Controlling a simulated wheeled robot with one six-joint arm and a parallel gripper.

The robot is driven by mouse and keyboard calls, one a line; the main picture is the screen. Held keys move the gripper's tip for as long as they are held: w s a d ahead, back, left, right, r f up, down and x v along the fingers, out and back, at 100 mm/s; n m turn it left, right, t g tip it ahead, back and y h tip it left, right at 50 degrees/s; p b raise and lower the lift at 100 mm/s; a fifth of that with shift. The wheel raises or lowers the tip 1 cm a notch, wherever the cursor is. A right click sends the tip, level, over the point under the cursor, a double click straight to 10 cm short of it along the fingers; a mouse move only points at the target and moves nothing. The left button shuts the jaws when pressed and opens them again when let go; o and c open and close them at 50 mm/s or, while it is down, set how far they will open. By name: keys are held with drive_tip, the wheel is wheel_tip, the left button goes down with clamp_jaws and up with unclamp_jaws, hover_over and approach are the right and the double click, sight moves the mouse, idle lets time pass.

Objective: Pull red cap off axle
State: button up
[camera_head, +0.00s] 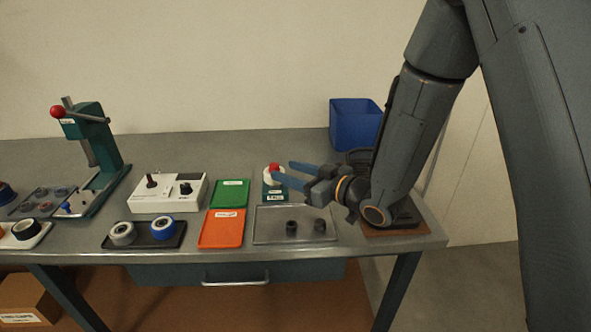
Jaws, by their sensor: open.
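The axle itself cannot be made out. My gripper (287,172) has blue fingers and comes in from the right. Its fingers are apart, with the tips close to the red cap's right side. Whether they touch the cap cannot be told. Nothing shows between the fingers.
A clear tray (262,236) with two dark cylinders lies in front of the stand. Green (230,194) and orange (221,230) trays lie to the left, beside a white box (169,205) with knobs. A blue bin (356,124) stands behind my arm. A green press (97,150) is far left.

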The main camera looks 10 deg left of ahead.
sight(270, 165)
drive_tip(key=p+x, duration=0.2)
drive_tip(key=x, duration=0.8)
drive_tip(key=shift+w+a, duration=0.1)
drive_tip(key=shift+w, duration=0.2)
clamp_jaws()
